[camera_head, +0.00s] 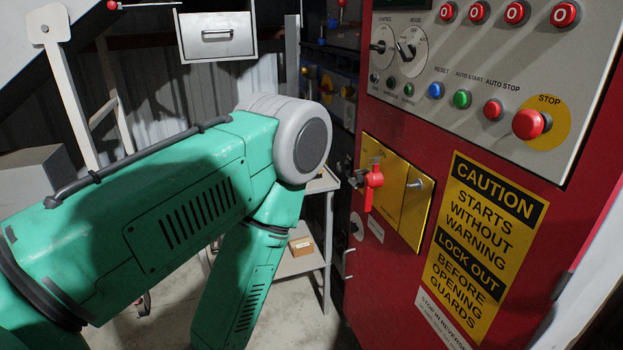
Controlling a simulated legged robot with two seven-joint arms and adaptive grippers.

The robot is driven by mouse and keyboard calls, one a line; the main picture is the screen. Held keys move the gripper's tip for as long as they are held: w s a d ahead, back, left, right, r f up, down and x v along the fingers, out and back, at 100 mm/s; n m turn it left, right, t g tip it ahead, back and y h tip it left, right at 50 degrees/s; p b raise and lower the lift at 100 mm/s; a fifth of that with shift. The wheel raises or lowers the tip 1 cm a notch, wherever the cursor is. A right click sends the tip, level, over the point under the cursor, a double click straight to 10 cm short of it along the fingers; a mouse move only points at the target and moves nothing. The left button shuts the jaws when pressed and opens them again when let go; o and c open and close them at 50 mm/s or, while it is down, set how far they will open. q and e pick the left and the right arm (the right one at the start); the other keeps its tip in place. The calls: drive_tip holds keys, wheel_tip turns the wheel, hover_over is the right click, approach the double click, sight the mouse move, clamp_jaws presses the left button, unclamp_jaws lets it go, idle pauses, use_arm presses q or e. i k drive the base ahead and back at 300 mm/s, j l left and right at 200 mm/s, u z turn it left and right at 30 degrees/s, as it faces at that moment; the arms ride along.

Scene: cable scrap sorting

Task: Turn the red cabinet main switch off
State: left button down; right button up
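The red cabinet (382,281) stands at the right and its front face is turned toward me. A yellow plate (413,208) is mounted on it, left of the caution sign. A small red switch handle (374,189) sits at the plate's left part and points roughly downward. My green left arm comes in from the left, bends at a grey joint left of the handle, and runs down out of the picture. The arm is apart from the handle in the picture. Neither gripper shows.
A grey control panel (445,110) with knobs, coloured buttons and a big red stop button (530,123) is above the plate. A yellow caution sign (481,239) is to its right. Behind my arm stand a grey shelf cart (302,265) with a small box (301,245) and a drawer unit (216,36).

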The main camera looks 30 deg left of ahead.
sight(374, 179)
drive_tip(key=u, duration=0.7)
